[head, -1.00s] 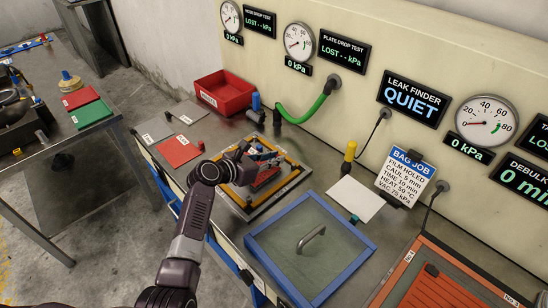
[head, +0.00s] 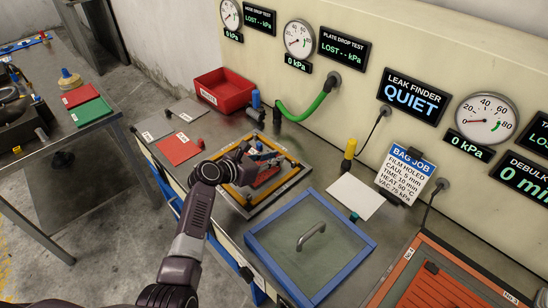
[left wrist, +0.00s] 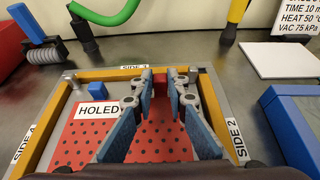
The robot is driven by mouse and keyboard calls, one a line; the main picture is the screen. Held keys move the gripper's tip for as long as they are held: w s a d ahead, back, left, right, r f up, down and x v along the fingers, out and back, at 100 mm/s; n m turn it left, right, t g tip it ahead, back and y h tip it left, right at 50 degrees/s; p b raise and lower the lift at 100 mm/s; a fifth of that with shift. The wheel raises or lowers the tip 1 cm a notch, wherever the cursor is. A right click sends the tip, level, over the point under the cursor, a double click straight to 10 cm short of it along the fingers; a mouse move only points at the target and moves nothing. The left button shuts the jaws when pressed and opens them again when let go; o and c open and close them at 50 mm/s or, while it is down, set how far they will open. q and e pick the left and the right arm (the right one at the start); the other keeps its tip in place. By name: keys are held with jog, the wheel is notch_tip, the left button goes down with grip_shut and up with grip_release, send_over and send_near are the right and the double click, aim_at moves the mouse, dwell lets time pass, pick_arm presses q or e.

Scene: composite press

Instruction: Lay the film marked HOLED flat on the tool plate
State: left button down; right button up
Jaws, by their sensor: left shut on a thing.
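The red film marked HOLED (left wrist: 125,130) has a grid of small holes and a white label. It lies inside the yellow-edged frame of the tool plate (left wrist: 42,130), whose sides carry SIDE labels. My left gripper (left wrist: 161,88) is above the film, its fingers closed on a small red tab (left wrist: 160,80) at the film's far part. In the head view my left gripper (head: 260,157) is over the tool plate (head: 289,183), partly covering the film (head: 266,178). The film looks about level; I cannot tell whether it touches the plate. My right gripper is out of view.
A green hose (head: 307,107) and a yellow-topped tool (head: 349,150) are behind.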

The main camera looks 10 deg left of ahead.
pick_arm(q)
jog(key=c, duration=1.8)
grip_release()
jog(key=v, duration=1.2)
jog(key=shift+f, duration=0.1)
jog(key=shift+s, duration=0.1)
